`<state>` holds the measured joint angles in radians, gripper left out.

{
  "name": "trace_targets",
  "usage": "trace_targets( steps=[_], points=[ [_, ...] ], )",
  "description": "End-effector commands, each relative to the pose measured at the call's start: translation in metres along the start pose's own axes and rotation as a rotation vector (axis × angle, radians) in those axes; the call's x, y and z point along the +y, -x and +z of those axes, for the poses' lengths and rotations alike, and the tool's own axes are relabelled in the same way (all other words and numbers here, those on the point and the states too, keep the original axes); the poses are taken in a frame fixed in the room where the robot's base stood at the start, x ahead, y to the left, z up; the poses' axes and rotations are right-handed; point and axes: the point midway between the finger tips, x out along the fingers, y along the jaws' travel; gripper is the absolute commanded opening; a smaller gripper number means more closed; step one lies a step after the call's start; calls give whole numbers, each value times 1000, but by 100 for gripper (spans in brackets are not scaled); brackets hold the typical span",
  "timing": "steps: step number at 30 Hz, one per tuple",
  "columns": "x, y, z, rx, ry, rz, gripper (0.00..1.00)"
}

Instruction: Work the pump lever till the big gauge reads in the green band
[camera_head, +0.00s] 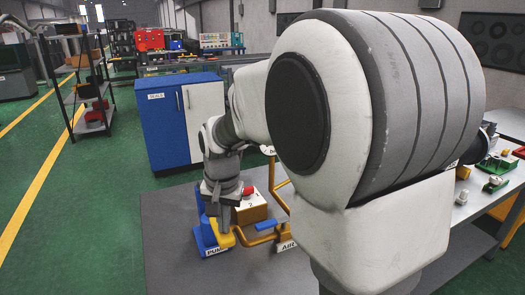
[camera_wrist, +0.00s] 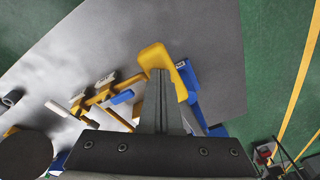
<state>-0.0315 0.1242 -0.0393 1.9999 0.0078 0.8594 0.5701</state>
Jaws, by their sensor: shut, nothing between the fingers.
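The blue pump (camera_head: 207,238) stands on the grey table, with a label on its base that seems to read PUMP. A yellow bar (camera_wrist: 157,57), apparently the pump lever, bends over the fingertips in the wrist view and runs down along their right side. Blue pump parts (camera_wrist: 188,76) show just beyond it. My gripper (camera_wrist: 161,76) is shut and empty, its tips close against the yellow bar; I cannot tell whether they touch. In the head view its fingers are hard to make out beside the pump. I cannot pick out the big gauge or its reading in either view.
My arm hides much of the table's right side. The table (camera_head: 172,250) is bare left of the pump. A blue and white cabinet (camera_head: 166,122) stands behind.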

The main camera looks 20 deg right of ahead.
Motion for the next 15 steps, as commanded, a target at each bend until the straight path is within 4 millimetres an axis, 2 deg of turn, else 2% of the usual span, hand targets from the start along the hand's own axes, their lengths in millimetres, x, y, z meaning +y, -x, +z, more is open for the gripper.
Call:
trace_targets(
  steps=[10, 15],
  points=[
    [0, -2, 1, 1, 0, 0, 0],
    [2, -19, 4, 1, 0, 0, 0]
  ],
)
